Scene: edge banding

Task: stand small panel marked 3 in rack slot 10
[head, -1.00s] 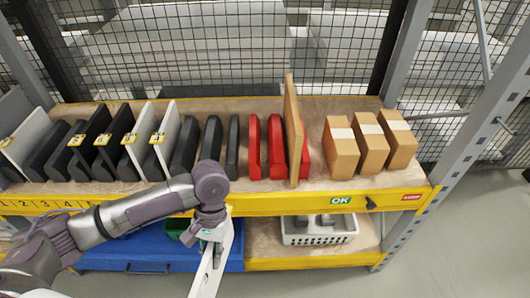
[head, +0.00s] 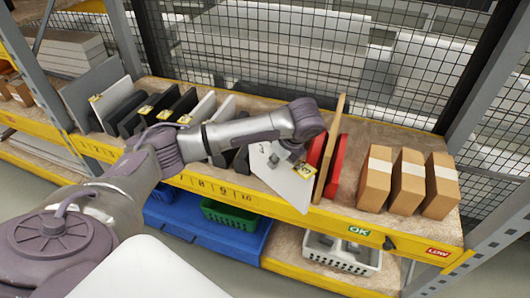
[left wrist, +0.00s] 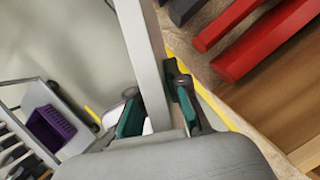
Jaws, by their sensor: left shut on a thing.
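My left gripper (head: 288,154) is shut on a white panel (head: 279,182) with a yellow tag. In the left wrist view the green pads of the left gripper (left wrist: 158,112) press on both sides of the panel's edge (left wrist: 147,50). The panel stands tilted at the rack's front, overlapping the yellow front rail, right of the slot number 10 (head: 243,197). I cannot read the mark on it clearly, nor tell whether its lower edge touches the shelf. My arm and the panel hide part of the slots. The right gripper is out of view.
Red dividers (head: 337,165) and a tall wooden board (head: 330,148) stand just right of the panel. Several cardboard boxes (head: 408,180) stand farther right. Tagged panels and black dividers fill the left. A green bin (head: 229,215) and a white basket (head: 342,254) are below.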

